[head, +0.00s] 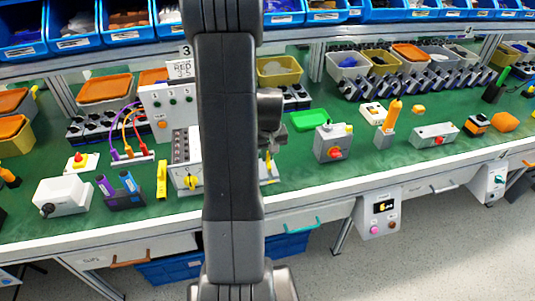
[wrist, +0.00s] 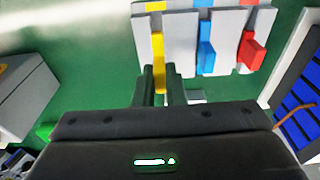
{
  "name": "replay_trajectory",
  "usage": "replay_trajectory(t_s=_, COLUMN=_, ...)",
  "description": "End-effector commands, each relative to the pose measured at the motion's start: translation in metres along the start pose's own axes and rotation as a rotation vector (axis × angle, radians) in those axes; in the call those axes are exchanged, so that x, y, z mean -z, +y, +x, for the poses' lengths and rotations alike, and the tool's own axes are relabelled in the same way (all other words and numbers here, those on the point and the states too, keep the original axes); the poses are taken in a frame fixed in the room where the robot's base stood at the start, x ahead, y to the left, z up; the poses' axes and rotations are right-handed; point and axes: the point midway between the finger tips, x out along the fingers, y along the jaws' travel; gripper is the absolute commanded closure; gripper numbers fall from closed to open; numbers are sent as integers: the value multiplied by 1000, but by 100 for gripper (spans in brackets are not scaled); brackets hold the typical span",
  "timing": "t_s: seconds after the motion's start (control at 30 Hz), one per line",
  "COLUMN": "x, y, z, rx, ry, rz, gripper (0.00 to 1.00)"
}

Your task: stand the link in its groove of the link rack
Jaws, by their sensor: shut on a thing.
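My gripper (wrist: 161,85) is shut on a yellow link (wrist: 158,52), whose far end lies over the near part of the grey link rack (wrist: 180,32) in the wrist view. The link is roughly in line with the yellow mark on the rack. I cannot tell whether it is down in the groove or just above it. A blue link (wrist: 206,48) and a red link (wrist: 250,48) stand in the rack to the right. In the head view my arm hides most of the rack and gripper; a bit of yellow shows right of the arm.
A grey box (wrist: 22,95) stands left of my gripper in the wrist view. In the head view, a grey switch box with a red knob (head: 334,153) is right of my arm, and a yellow upright piece (head: 162,180) is left of it. Blue bins line the back.

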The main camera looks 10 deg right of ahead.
Motion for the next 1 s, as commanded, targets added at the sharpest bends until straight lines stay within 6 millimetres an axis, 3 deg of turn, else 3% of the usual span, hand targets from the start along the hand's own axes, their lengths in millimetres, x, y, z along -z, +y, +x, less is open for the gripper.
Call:
replay_trajectory(t_s=0.97, x=-3, y=0, z=26, rx=0, ry=0, rz=0, gripper=100)
replay_trajectory(t_s=1.0, x=-3, y=0, z=26, rx=0, ry=0, rz=0, gripper=88)
